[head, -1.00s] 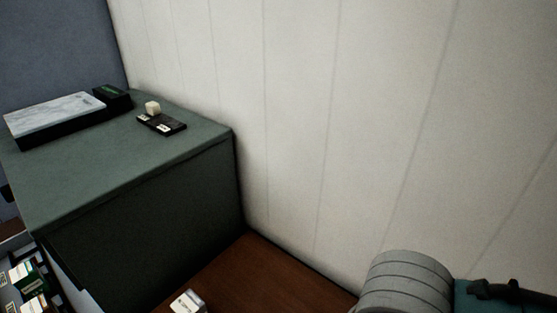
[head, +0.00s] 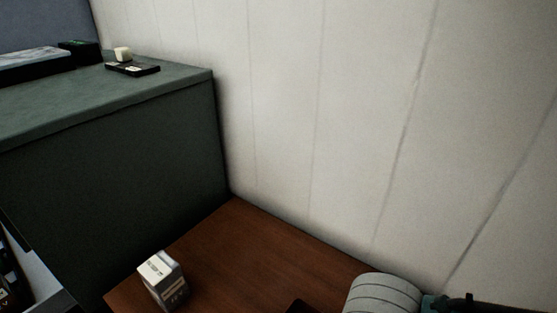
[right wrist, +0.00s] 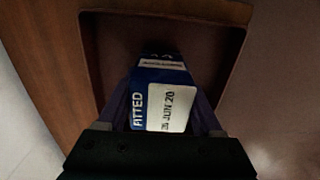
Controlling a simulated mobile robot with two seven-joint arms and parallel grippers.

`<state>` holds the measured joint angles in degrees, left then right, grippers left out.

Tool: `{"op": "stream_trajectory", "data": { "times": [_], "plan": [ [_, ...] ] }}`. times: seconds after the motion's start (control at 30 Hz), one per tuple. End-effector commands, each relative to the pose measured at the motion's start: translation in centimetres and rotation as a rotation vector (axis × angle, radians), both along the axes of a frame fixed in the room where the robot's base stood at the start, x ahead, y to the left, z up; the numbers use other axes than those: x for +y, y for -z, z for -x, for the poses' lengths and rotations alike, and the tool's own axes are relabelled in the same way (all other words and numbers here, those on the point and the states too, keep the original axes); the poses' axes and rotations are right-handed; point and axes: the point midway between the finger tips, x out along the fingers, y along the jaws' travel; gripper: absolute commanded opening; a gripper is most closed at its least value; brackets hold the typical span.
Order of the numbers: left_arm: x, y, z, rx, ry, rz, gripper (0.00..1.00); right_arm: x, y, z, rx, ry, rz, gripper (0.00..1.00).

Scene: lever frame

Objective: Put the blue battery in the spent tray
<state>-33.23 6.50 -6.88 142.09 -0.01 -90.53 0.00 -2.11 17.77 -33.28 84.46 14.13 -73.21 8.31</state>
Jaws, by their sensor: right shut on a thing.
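My left gripper is not in view.
In the head view a white-and-grey box (head: 162,278) stands on the wooden surface (head: 235,245). A dark green cabinet (head: 120,160) stands at left, with a black device (head: 132,69) on top. A pale panelled wall (head: 350,120) closes off the back and right.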

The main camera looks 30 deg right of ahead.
Motion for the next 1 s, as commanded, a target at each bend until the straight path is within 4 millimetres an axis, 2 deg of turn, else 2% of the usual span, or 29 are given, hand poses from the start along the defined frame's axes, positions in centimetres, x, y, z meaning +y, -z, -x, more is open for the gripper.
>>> {"op": "stream_trajectory", "data": {
  "times": [0.03,0.4,0.43,0.67,0.9,1.0],
  "plan": [
    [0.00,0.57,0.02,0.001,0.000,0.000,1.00,0.05,0.55,-0.10,-0.003,0.000,-0.001,0.00],
    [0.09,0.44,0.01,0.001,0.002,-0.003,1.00,0.04,0.64,-0.08,-0.001,0.000,0.000,0.00],
    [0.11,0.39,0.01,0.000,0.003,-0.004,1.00,0.02,0.59,-0.03,0.000,0.000,0.000,0.71],
    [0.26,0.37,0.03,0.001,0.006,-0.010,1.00,0.01,0.58,-0.02,0.000,0.000,0.000,0.97],
    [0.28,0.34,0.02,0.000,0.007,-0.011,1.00,-0.01,0.53,-0.01,0.000,0.000,0.000,0.97],
    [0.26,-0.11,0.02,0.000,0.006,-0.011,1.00,-0.01,-0.15,-0.03,-0.001,0.000,0.000,0.97]
  ]
}}
